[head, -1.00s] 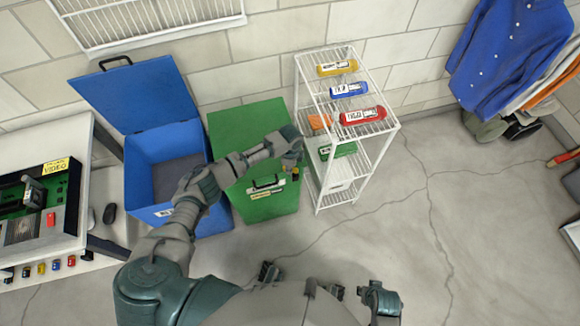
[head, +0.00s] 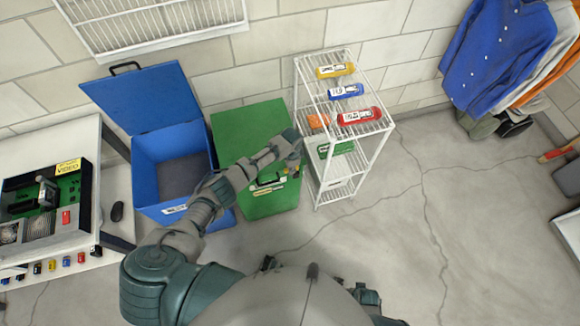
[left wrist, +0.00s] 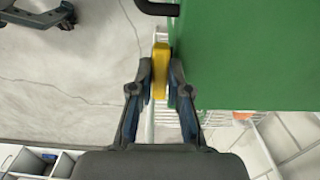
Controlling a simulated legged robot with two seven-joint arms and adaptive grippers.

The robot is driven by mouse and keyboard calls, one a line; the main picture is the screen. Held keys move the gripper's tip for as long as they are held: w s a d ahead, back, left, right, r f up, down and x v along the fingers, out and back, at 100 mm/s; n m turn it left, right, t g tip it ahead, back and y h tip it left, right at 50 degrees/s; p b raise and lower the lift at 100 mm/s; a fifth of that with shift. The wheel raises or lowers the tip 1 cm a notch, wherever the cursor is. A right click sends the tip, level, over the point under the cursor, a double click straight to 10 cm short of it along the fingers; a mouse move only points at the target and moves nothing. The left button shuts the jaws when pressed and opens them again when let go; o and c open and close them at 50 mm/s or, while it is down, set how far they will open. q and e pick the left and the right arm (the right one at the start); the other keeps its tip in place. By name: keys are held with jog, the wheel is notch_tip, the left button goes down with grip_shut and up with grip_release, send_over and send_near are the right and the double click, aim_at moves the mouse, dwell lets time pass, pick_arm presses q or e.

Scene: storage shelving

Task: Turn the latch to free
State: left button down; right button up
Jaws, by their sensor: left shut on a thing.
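The green box (head: 235,130) with a closed lid stands on the floor against the wall, between the blue bin and the white rack. The latch (left wrist: 160,72) is a small yellow piece at the green box's side, seen in the left wrist view. My left gripper (head: 293,143) reaches the right side of the green box. In the left wrist view its two fingers (left wrist: 160,78) are closed on the yellow latch from both sides. A black handle (left wrist: 158,8) is on the box near the latch. In the head view my arm partly hides the box. My right gripper does not show.
An open blue bin (head: 165,165) stands left of the green box. A white wire rack (head: 340,150) with colored bottles stands close on its right. A white table (head: 30,150) with a device is at the left. Grey floor is free in front and right.

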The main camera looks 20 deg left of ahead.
pick_arm(q)
jog(key=shift+w+d+r, duration=0.25)
jog(key=shift+w+d, duration=0.05)
jog(key=shift+d, duration=0.05)
jog(key=c, duration=1.4)
grip_release()
jog(key=shift+o, duration=1.4)
jog(key=shift+f, duration=0.1)
jog(key=shift+s, duration=0.1)
notch_tip(320, 180, up, 12)
jog(key=shift+f, duration=0.1)
